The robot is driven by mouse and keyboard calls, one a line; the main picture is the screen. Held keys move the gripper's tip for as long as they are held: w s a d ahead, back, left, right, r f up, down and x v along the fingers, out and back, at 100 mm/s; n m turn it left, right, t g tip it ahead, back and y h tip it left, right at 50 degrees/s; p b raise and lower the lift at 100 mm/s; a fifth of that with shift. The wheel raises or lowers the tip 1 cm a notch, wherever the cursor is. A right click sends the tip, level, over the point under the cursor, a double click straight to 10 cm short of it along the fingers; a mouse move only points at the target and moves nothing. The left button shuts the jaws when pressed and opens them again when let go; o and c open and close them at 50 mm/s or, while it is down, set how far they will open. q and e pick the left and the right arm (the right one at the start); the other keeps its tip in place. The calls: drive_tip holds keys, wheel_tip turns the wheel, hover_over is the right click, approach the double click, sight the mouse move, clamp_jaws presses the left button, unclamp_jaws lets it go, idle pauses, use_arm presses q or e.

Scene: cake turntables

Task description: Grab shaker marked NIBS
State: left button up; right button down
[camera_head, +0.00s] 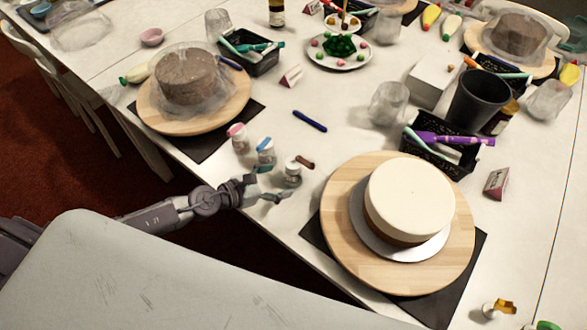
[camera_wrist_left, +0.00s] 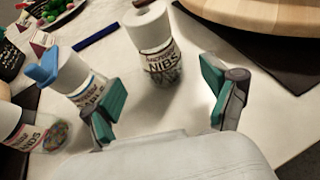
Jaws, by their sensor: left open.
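The shaker marked NIBS (camera_wrist_left: 160,62) stands on the white table, a clear jar with a white top and dark contents. In the head view it is the nearest of three shakers (camera_head: 292,173), with a brown piece at its top. My left gripper (camera_head: 272,185) is open at the table's edge, just left of this shaker. In the left wrist view its green-padded fingers (camera_wrist_left: 162,103) are apart and empty, with the NIBS shaker ahead of the gap between them. My right gripper is not in view.
A blue-lidded shaker (camera_wrist_left: 75,75) stands close beside my left finger; a pink-lidded one (camera_head: 238,140) stands farther back. A wooden turntable (camera_head: 340,235) with a white cake (camera_head: 410,195) is to the right. A blue pen (camera_head: 310,121) lies behind the shakers.

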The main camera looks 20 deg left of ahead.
sight(285, 179)
use_arm(q)
drive_tip(key=x, duration=0.5)
drive_tip(key=shift+w+d+f, duration=0.15)
drive_tip(key=shift+w+d, duration=0.05)
drive_tip(key=shift+d, duration=0.05)
drive_tip(key=shift+c, duration=0.2)
drive_tip(key=c, duration=1.4)
